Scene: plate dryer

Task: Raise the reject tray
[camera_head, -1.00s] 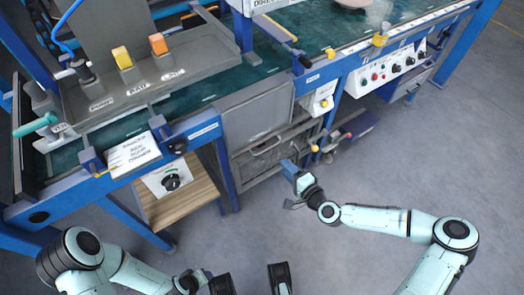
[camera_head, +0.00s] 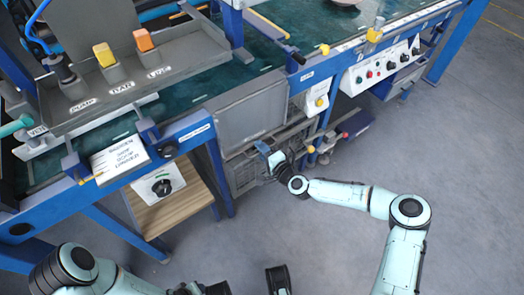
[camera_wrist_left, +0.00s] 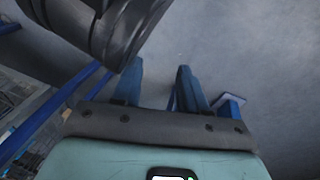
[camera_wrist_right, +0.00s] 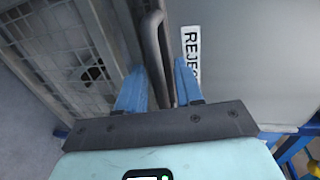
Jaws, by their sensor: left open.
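The reject tray shows in the right wrist view as a grey panel (camera_wrist_right: 240,60) with a partly hidden label starting "REJE", beside a wire-mesh part (camera_wrist_right: 70,50). Its dark bar handle (camera_wrist_right: 157,40) runs between the two blue fingers of my right gripper (camera_wrist_right: 160,75). Those fingers are spread, one on each side of the bar. In the head view my right gripper (camera_head: 268,153) is at the mesh part (camera_head: 243,172) under the machine's edge, where my wrist partly hides the handle. My left gripper (camera_wrist_left: 160,75) is open and empty over the floor.
The blue-framed machine has a green belt (camera_head: 195,95) above. A wooden shelf with a knob box (camera_head: 160,183) stands left of the tray. A control panel (camera_head: 385,65) is to the right. Grey floor (camera_head: 330,240) is clear in front.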

